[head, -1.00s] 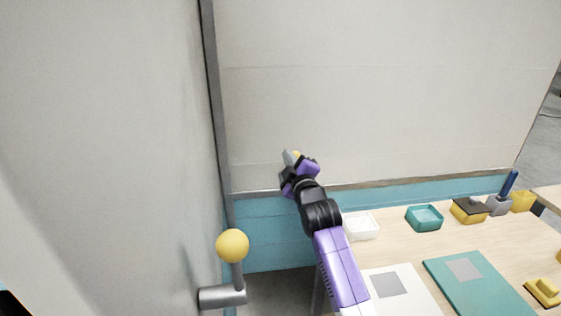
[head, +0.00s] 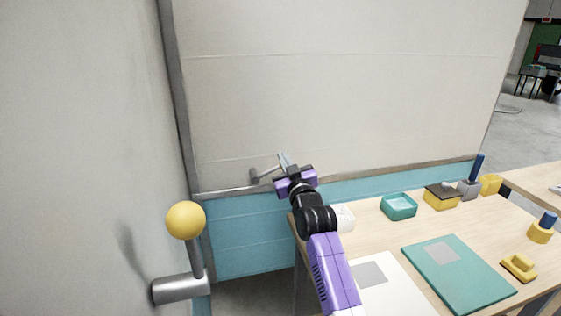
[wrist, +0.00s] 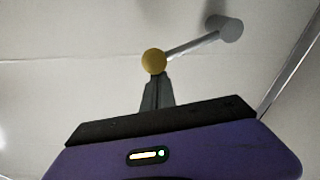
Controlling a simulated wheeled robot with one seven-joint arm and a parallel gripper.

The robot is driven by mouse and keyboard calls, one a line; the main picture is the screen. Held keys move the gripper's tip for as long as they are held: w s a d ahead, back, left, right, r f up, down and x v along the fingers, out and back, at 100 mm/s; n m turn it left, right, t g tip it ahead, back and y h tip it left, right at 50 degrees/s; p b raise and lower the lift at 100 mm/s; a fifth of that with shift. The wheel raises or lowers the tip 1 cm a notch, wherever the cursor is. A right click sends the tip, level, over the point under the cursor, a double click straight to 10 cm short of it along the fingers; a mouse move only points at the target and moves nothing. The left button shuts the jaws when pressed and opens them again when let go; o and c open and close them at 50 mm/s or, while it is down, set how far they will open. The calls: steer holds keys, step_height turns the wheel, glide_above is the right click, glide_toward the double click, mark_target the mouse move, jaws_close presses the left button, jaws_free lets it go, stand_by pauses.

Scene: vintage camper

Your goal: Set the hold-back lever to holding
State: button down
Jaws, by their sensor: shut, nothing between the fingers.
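A grey lever (head: 265,172) is mounted on the cream back wall, low near the left corner. In the head view its arm points right and slightly up from its pivot (head: 254,176), and its knob is hidden by my gripper. The wrist view shows its yellow ball knob (wrist: 154,61) and its arm running up right to the pivot (wrist: 228,27). My gripper (head: 284,160) is shut and empty. Its fingertips (wrist: 156,78) are at the knob; whether they touch it I cannot tell. A second lever with a yellow ball (head: 186,220) stands upright on the left wall, nearer me.
A wooden table (head: 382,238) on the right holds a teal tray (head: 399,206), a teal board (head: 475,283), a white board (head: 395,295) and several yellow and grey items. A metal corner strip (head: 176,100) joins the left and back walls.

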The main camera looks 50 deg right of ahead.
steer(key=shift+s+d+f, duration=0.15)
steer(key=shift+d+f, duration=0.1)
steer(key=shift+f, duration=0.15)
steer(key=shift+s+f, duration=0.1)
steer(key=shift+f, duration=0.1)
steer(key=r+p, duration=0.1)
steer(key=r, duration=0.1)
steer(key=w+r+p, duration=0.1)
steer(key=r, duration=0.1)
steer(key=shift+r, duration=0.2)
steer(key=b+v, duration=0.1)
steer(key=v, duration=0.9)
steer(key=shift+w+a, duration=0.1)
